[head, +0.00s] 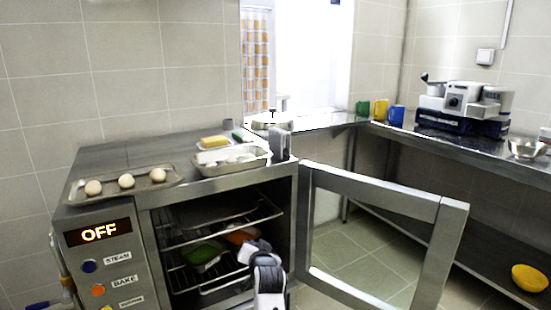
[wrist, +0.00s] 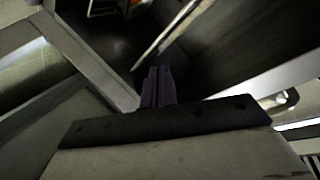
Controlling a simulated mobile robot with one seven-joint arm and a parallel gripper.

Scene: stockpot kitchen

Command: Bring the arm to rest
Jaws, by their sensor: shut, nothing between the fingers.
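My arm shows at the bottom middle of the head view, in front of the open oven (head: 222,184). My gripper (wrist: 158,72) shows in the wrist view with its fingers together and nothing between them. It points toward the dark oven opening. The gripper's fingertips are hard to make out in the head view. The oven door (head: 437,250) stands wide open to the right of my arm. It is a metal frame around a window.
Wire racks inside the oven hold a green item (head: 203,253) and an orange item (head: 241,236). A tray with three round pieces (head: 127,181) and another tray (head: 232,165) stand on top. Mugs (head: 380,109) and a machine (head: 465,105) stand on the right counter. Floor shows beyond the door.

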